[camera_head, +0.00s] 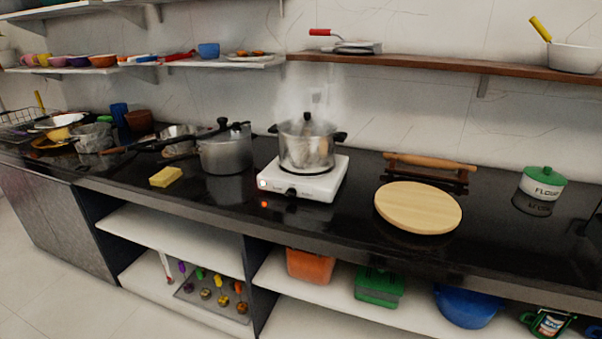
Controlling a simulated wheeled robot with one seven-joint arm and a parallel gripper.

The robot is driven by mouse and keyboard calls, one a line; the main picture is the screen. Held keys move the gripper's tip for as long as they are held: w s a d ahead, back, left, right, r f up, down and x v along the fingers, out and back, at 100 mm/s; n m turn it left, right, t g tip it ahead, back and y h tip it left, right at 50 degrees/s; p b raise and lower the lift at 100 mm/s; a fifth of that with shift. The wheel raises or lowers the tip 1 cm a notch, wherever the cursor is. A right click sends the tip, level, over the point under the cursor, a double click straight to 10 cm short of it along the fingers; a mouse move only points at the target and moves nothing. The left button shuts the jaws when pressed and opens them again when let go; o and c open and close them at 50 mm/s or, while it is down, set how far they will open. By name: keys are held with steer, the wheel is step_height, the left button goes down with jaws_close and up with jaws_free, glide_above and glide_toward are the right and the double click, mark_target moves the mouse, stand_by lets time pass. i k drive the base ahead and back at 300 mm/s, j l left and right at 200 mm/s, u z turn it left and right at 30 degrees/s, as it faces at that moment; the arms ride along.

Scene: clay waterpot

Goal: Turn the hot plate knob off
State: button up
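A white hot plate (320,186) stands on the black counter near its front edge, in the middle of the head view. Its small dark knob (291,192) is on the front face; its setting is too small to tell. A reddish-orange light spot (264,204) shows at the hot plate's lower left, on or just below its front. A steel pot (306,150) with dark handles sits on the hot plate, and steam rises around its lid. My gripper is not in view.
A lidded grey pressure cooker (226,152) and a yellow sponge (165,177) lie left of the hot plate. A round wooden board (418,206) is to its right. Shelves below hold an orange container (310,266) and a green box (379,286). Floor (50,285) is clear at lower left.

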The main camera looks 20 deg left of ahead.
mark_target(292, 192)
steer(key=i+j+u, duration=0.15)
steer(key=u, duration=0.75)
steer(key=i+u, duration=0.35)
steer(key=i, duration=0.15)
steer(key=i+l+u, duration=0.15)
steer(key=i+u, duration=0.25)
steer(key=i+l, duration=0.1)
steer(key=i, duration=0.2)
steer(key=i+l, duration=0.1)
steer(key=i, duration=0.2)
